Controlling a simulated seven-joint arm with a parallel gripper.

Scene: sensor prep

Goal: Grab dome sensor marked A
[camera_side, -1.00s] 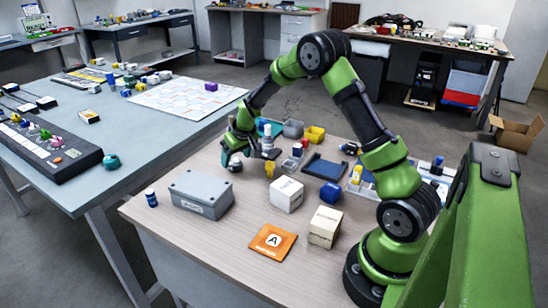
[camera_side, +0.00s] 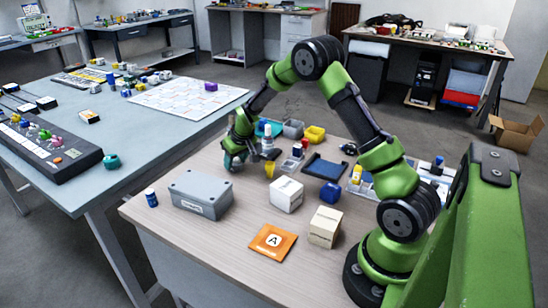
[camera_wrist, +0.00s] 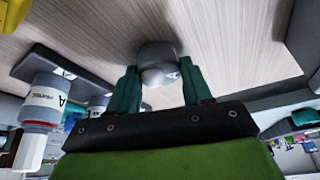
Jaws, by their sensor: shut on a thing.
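The dome sensor (camera_wrist: 158,58) is a grey rounded piece with a small dark mark on its near side, only partly readable. In the wrist view it sits between the two teal fingers of my gripper (camera_wrist: 160,80), which are shut on it. The pale wooden table shows right behind it. In the side view my gripper (camera_side: 234,160) is low at the table's far left edge, and its fingers mostly hide the dome.
A grey box (camera_side: 201,195), a white box (camera_side: 287,194), a blue block (camera_side: 330,192), a cream box (camera_side: 325,227) and an orange card marked A (camera_side: 273,242) occupy the nearer table.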

